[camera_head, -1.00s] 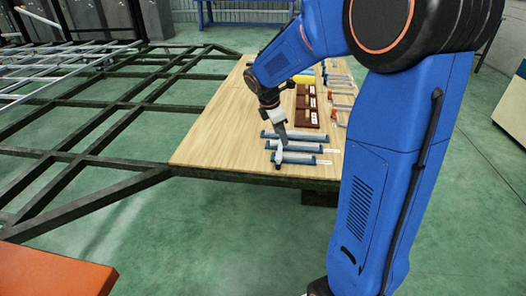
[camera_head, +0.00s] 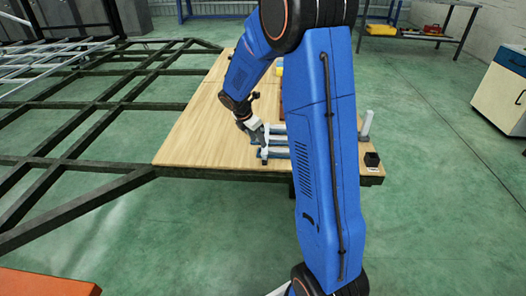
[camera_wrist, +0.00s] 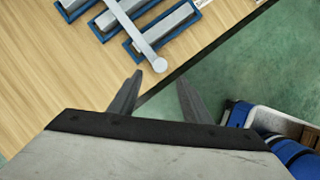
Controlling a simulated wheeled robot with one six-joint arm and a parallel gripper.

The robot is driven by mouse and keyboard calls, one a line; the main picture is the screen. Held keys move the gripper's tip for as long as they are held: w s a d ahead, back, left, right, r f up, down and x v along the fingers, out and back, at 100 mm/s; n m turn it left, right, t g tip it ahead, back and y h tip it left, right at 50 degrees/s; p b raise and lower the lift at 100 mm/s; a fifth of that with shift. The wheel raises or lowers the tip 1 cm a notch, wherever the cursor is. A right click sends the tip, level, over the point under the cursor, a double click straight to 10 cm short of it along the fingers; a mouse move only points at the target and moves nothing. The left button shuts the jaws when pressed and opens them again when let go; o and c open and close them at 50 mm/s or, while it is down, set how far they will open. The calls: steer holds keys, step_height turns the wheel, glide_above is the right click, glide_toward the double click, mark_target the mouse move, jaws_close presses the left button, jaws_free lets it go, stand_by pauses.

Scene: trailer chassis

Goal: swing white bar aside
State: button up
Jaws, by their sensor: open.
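In the head view the holders (camera_head: 275,154) sit at the table's near end, partly hidden by my arm. My gripper (camera_wrist: 160,79) is open and empty, its fingertips just below the bar's round end in the picture. I cannot tell their height above the table. In the head view my gripper (camera_head: 257,137) is at the left side of the holders.
The wooden tabletop (camera_head: 200,125) is clear to the left. Its near edge runs close by my gripper. A light upright cylinder (camera_head: 366,123) and a small black block (camera_head: 372,159) stand at the right corner. A dark frame (camera_head: 88,155) extends left over green floor.

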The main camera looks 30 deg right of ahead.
mark_target(265, 152)
steer(key=x, duration=0.9)
jaws_close()
